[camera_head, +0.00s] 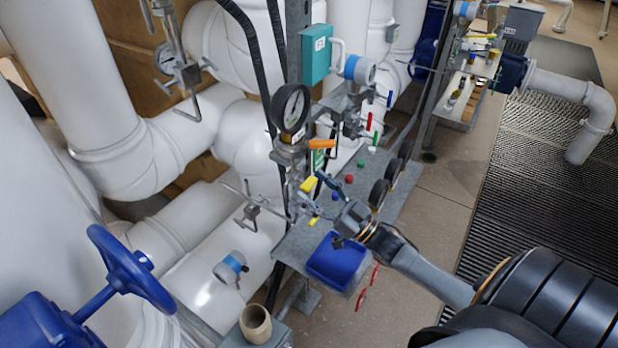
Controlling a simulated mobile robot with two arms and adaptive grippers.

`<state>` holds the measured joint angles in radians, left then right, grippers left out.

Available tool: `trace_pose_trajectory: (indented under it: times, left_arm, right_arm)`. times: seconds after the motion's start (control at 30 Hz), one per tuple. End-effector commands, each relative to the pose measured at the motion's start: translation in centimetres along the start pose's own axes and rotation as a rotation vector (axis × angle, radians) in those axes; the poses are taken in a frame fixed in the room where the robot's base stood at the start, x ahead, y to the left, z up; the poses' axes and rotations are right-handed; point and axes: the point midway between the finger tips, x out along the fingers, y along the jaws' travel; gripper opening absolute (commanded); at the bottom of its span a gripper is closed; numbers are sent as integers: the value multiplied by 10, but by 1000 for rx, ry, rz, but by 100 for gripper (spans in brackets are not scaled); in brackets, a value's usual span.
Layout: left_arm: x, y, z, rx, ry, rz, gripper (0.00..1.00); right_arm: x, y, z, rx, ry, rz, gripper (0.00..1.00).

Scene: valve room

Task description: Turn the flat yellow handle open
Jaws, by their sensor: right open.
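A flat yellow handle (308,184) sits on the valve piping below the round pressure gauge (291,108). A smaller yellow piece (314,221) shows lower down, close to the gripper. My right gripper (326,196) reaches in from the lower right with its fingers spread and nothing seen between them. Its upper fingertip is close to the right end of the flat yellow handle. I cannot tell whether they touch. My left gripper is not in view.
An orange handle (322,144) sits just above. A blue bin (337,262) is below my right gripper, by a grey metal panel (350,190) with coloured buttons and dark round parts. A blue handwheel (128,270) and large white pipes fill the left. Floor grating (535,160) lies right.

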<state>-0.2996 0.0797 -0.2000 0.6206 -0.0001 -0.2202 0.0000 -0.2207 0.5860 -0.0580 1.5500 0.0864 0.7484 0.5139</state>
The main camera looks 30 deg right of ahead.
Motion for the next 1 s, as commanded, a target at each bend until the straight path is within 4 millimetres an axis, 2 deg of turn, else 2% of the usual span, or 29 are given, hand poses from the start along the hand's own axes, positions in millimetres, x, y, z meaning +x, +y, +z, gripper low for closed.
trace_pose_trajectory:
  times: [0.03,0.17,0.47,0.57,0.7,0.77,1.0]
  left_arm:
    - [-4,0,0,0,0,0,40]
    - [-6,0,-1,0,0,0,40]
    - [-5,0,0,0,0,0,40]
    - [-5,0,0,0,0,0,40]
    - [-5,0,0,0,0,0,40]
    - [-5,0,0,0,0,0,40]
    - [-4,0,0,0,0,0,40]
  right_arm:
    - [7,0,-2,0,1,1,66]
    - [15,0,-1,0,1,0,66]
    - [17,0,1,0,-1,0,66]
    - [17,0,1,0,-1,0,50]
    - [17,0,0,0,-1,0,21]
    - [17,0,0,0,0,0,11]
    - [17,0,1,-14,0,-6,11]
